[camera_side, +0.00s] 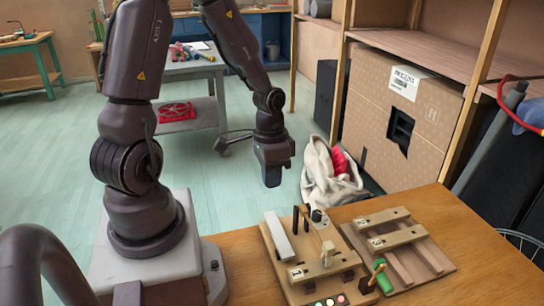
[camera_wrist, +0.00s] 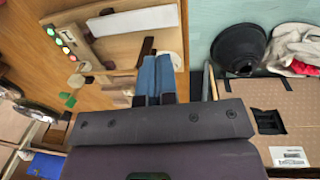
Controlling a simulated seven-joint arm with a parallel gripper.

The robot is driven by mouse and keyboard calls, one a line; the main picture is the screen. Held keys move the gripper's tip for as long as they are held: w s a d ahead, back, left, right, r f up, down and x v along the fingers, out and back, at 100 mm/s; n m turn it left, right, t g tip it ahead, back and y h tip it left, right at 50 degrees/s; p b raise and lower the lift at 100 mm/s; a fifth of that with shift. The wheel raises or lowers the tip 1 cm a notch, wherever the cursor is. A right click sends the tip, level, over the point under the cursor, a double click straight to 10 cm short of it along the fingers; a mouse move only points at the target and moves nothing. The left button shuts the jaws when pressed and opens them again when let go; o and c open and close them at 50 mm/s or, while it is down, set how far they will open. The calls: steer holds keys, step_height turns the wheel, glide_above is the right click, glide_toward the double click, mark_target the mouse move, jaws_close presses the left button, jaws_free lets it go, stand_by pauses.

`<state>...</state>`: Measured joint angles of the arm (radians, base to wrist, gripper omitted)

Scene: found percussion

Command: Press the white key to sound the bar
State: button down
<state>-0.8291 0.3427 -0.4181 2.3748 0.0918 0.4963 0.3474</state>
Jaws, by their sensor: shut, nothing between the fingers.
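My gripper (camera_side: 272,178) hangs pointing down in the side view, above and behind the left of a wooden board (camera_side: 297,283) on the table. Its blue fingers (camera_wrist: 156,78) are together and empty in the wrist view. A long white slab, which looks like the white key (camera_side: 278,237), lies at the board's left side; it also shows in the wrist view (camera_wrist: 133,21), beyond the fingertips. My gripper is apart from it. A wooden bar marked 1 (camera_side: 310,270) lies across the board's front. Dark upright posts (camera_side: 301,218) stand beside the white key.
A second board (camera_side: 432,268) with wooden bars (camera_side: 398,236) sits to the right. Green and red buttons (camera_side: 330,301) line the front edge. A cloth bag (camera_side: 325,180) and cardboard box (camera_side: 400,120) are behind the table.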

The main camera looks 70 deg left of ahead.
steer(key=shift+r, duration=2.8)
steer(key=s+d+r+t, duration=0.2)
steer(key=d+r, duration=0.3)
steer(key=r, duration=0.3)
steer(key=s+d+r+t+y, duration=0.1)
steer(key=s+d+r+t, duration=0.2)
steer(key=d+r, duration=0.2)
step_height(320, 180, up, 3)
steer(key=shift+f+t, duration=0.15)
steer(key=shift+t, duration=0.15)
steer(key=shift+s, duration=0.1)
